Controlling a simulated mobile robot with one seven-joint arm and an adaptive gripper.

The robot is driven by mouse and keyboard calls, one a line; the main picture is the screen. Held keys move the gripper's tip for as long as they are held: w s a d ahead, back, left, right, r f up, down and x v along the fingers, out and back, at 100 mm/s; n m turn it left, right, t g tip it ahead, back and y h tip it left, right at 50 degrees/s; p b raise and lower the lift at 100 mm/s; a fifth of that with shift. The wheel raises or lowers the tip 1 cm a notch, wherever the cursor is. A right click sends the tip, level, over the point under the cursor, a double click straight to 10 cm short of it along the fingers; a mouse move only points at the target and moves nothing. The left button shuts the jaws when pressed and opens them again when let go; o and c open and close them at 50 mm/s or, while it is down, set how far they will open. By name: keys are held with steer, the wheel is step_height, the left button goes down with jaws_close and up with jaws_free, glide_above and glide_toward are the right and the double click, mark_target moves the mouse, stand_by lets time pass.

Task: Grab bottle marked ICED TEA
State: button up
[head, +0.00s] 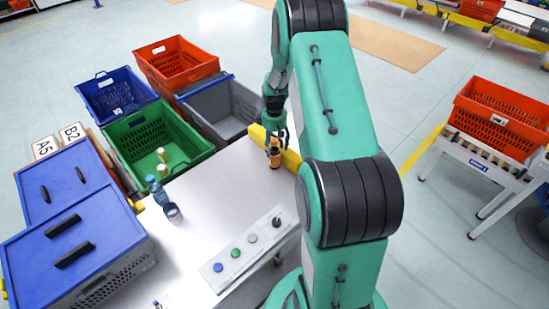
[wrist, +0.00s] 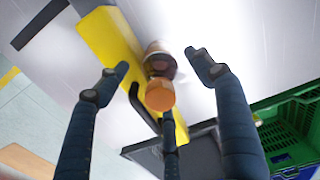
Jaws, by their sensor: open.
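A brown bottle with an orange cap (head: 274,155) stands on the white table near its far edge, next to a yellow bar. Its label cannot be read. In the wrist view the bottle (wrist: 159,94) shows cap-first, between the dark fingers of my gripper (wrist: 160,72). My gripper (head: 274,137) is open and points down over the bottle in the head view. The fingers are spread around the bottle with visible gaps on the left and right. Whether the third finger touches it cannot be told.
The yellow bar (head: 290,160) lies close beside the bottle. A green crate (head: 120,132) holds small bottles; a grey crate (head: 215,88) is behind. A button panel (head: 243,248) is in front.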

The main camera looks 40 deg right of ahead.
steer(key=shift+f, duration=1.55)
steer(key=c, duration=1.7)
steer(key=shift+o, duration=0.2)
steer(key=shift+r, duration=0.15)
steer(key=shift+s+a+r, duration=0.45)
steer(key=shift+s+r, duration=0.25)
steer(key=shift+r, duration=0.1)
steer(key=s+a+r+p, duration=0.1)
steer(key=s+a+r, duration=0.5)
steer(key=s, duration=0.4)
steer(key=shift+s+a, duration=0.15)
steer(key=shift+a, duration=0.15)
steer(key=shift+r, duration=0.1)
